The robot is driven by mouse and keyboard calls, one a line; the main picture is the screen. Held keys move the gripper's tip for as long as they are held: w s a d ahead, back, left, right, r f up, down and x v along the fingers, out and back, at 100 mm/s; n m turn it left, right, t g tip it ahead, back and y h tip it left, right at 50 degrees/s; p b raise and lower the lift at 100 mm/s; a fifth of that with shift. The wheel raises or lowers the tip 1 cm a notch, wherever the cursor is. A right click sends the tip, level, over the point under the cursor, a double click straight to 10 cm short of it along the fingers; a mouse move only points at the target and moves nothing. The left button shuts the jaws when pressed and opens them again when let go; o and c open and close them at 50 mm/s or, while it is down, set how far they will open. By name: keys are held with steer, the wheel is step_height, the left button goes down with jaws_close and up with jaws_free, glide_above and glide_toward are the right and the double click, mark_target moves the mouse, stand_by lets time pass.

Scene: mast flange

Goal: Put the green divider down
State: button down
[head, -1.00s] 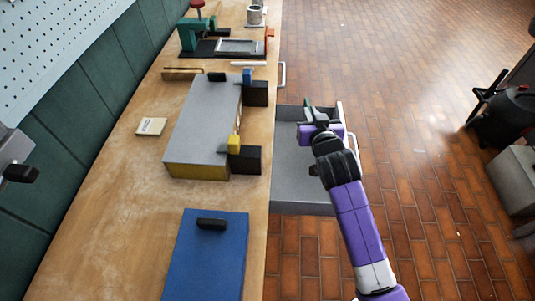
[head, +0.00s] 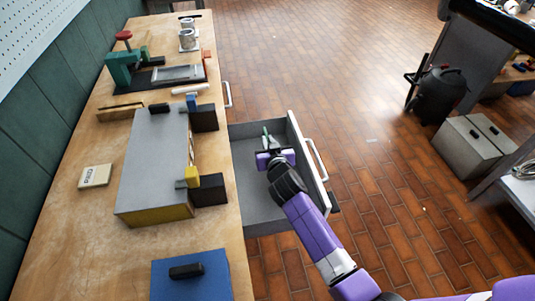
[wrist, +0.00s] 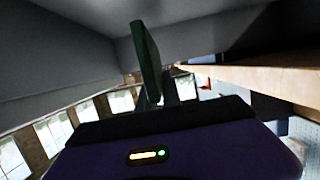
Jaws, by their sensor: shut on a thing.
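The green divider (head: 266,134) is a thin, narrow piece in my gripper (head: 270,151). In the wrist view the divider (wrist: 147,55) stands up from between the fingers, and my gripper (wrist: 163,90) is shut on it. In the head view both are over the open grey drawer (head: 254,199), towards its far half. I cannot tell whether the divider touches the drawer floor. My wrist hides part of the drawer.
The drawer's front with a white handle (head: 316,160) is on the right. Open brick floor lies to the right.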

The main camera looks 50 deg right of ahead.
steer(key=shift+f+b, duration=0.7)
steer(key=shift+f, duration=1.9)
steer(key=shift+f, duration=0.2)
steer(key=c, duration=1.5)
jaws_free()
steer(key=shift+r, duration=0.2)
steer(key=shift+b+v, duration=0.65)
steer(key=shift+v, duration=3.1)
steer(key=shift+r, duration=0.15)
